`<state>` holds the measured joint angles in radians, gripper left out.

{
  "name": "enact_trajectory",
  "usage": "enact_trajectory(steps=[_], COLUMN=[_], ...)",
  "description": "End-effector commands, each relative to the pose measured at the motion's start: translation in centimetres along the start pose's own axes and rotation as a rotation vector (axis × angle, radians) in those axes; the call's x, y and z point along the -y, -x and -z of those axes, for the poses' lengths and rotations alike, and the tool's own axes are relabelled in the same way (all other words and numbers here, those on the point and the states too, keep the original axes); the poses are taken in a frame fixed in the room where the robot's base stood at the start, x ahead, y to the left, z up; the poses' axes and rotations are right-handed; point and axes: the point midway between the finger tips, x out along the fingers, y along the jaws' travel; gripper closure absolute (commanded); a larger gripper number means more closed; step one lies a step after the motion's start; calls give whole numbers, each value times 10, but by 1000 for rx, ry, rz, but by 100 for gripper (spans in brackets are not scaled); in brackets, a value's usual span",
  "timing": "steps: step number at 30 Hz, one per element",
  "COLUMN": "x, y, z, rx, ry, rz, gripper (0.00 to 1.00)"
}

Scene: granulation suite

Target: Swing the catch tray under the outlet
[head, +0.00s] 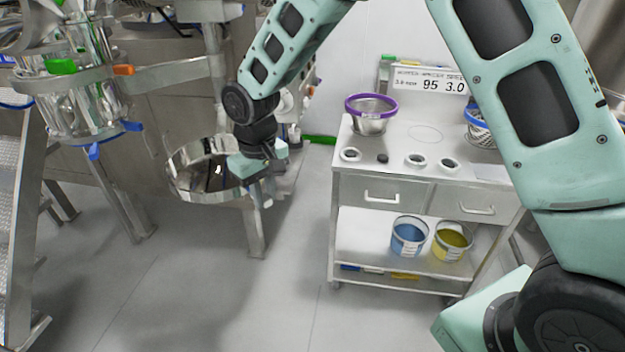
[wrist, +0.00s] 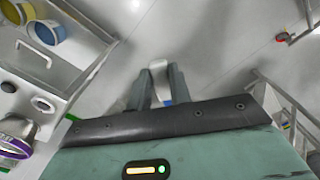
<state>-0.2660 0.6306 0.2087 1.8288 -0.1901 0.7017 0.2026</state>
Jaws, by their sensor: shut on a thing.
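The catch tray (head: 190,185), a shiny round metal pan, hangs above the floor at left of centre in the head view. My gripper (head: 263,190) is at its right edge, shut on what looks like its handle; the hold itself is partly hidden. In the wrist view my gripper (wrist: 160,82) shows its two fingers close around a small pale and blue piece. The shiny metal vessel (head: 85,105), whose lower end appears to be the outlet, stands left of and higher than the tray. The tray is apart from it, to its right.
A metal leg (head: 253,230) stands just below the tray. A grey trolley (head: 345,185) with a purple-rimmed sieve (head: 370,122) and two tubs is to the right. Steps (head: 20,200) stand at far left. The floor (head: 200,290) in front is clear.

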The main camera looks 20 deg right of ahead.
Motion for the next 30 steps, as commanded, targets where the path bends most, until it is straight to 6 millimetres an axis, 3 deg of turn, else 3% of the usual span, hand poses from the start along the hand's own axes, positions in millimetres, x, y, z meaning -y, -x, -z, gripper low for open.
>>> enact_trajectory(steps=[1, 3, 12, 21, 30], x=[23, 46, 115, 152, 163], y=[-1, 0, 1, 1, 2], z=[9, 20, 63, 92, 103], rx=[-4, -3, -3, -4, -4], ry=[-22, -70, -224, -312, -344], rz=[0, 1, 0, 0, 0], gripper=[100, 100, 100, 100, 100])
